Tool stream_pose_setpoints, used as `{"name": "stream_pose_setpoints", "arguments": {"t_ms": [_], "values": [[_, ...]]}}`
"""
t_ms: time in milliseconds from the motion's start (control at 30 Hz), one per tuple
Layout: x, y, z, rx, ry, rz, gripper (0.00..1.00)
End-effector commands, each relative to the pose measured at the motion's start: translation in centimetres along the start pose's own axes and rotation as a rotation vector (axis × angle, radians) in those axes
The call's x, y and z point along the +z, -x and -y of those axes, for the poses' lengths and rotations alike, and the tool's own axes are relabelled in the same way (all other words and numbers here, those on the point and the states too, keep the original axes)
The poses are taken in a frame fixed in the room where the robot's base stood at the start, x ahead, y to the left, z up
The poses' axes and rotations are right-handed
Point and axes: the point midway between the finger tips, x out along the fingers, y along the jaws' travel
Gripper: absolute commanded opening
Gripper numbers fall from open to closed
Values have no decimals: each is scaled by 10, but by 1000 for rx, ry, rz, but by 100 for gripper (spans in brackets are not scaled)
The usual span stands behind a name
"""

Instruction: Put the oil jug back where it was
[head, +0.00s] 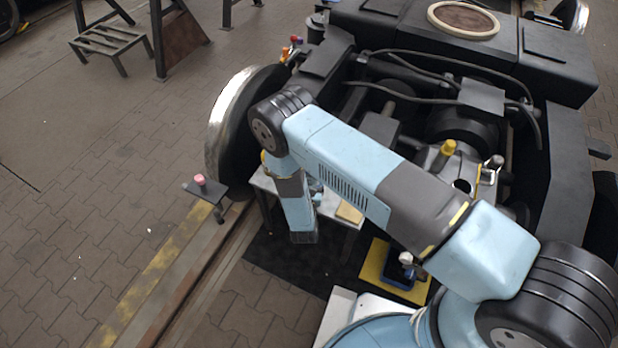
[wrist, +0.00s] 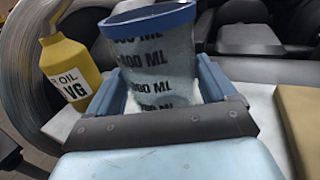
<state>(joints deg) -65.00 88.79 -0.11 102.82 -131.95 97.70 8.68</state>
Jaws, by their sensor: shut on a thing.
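The oil jug (wrist: 150,48) is a pale, clear measuring jug with a blue rim and black ML marks. In the wrist view it stands between the two blue fingers of my gripper (wrist: 162,88), which is shut on it. The jug looks roughly upright. Its base is hidden behind the gripper, so I cannot tell whether it touches the white bench top (wrist: 262,105). In the head view my arm hides most of the gripper and jug, by the small bench (head: 330,208) beside the wheel.
A yellow oil bottle (wrist: 70,68) stands close left of the jug. A tan block (wrist: 300,125) lies at the right, also in the head view (head: 349,212). The large wheel (head: 232,125) and black bogie frame (head: 560,150) border the bench. A blue tray (head: 398,277) sits on a yellow mat.

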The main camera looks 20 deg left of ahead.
Motion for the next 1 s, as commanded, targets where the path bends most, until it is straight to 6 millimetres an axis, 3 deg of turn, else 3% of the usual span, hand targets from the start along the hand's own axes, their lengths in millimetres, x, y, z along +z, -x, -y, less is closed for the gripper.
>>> {"name": "stream_pose_setpoints", "arguments": {"t_ms": [300, 333, 467, 767, 1000], "values": [[-2, 0, 0, 1, -1, 1, 49], [-2, 0, 0, 0, -1, 0, 87], [-2, 0, 0, 0, -1, 0, 99], [0, 0, 0, -1, -1, 0, 100], [0, 30, -1, 4, 2, -2, 100]]}}
